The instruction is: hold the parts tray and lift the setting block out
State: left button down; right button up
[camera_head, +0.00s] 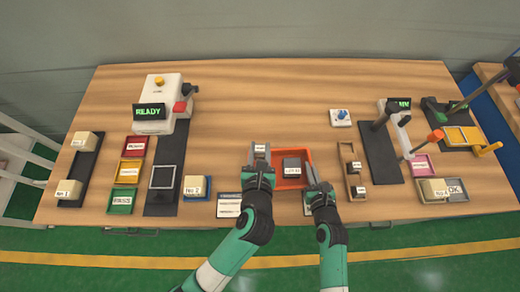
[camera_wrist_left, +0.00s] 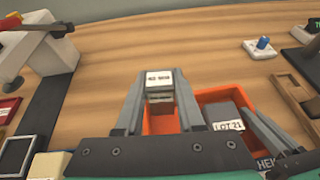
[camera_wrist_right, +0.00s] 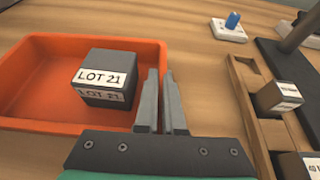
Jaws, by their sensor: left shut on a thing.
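The orange parts tray (camera_head: 308,157) lies at the table's front middle; it shows in both wrist views (camera_wrist_left: 212,95) (camera_wrist_right: 112,43). A grey block labelled LOT 21 (camera_wrist_right: 106,80) sits inside it. My left gripper (camera_head: 260,153) is shut on a small block with a white label (camera_wrist_left: 159,80), at the tray's left side. Orange shows below that block between the fingers; its clearance from the tray is unclear. My right gripper (camera_wrist_right: 161,72) is at the tray's right wall with its fingers close together. Whether they grip the wall is hidden.
A wooden rack (camera_wrist_right: 243,90) with labelled blocks stands just right of the tray. A white base with a blue knob (camera_head: 340,117) is behind it. A white READY machine (camera_head: 160,95) stands at left. The table behind the tray is clear.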

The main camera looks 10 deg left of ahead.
jog(key=o, duration=0.5)
jog(key=v, duration=1.2)
jog(key=shift+s, duration=0.1)
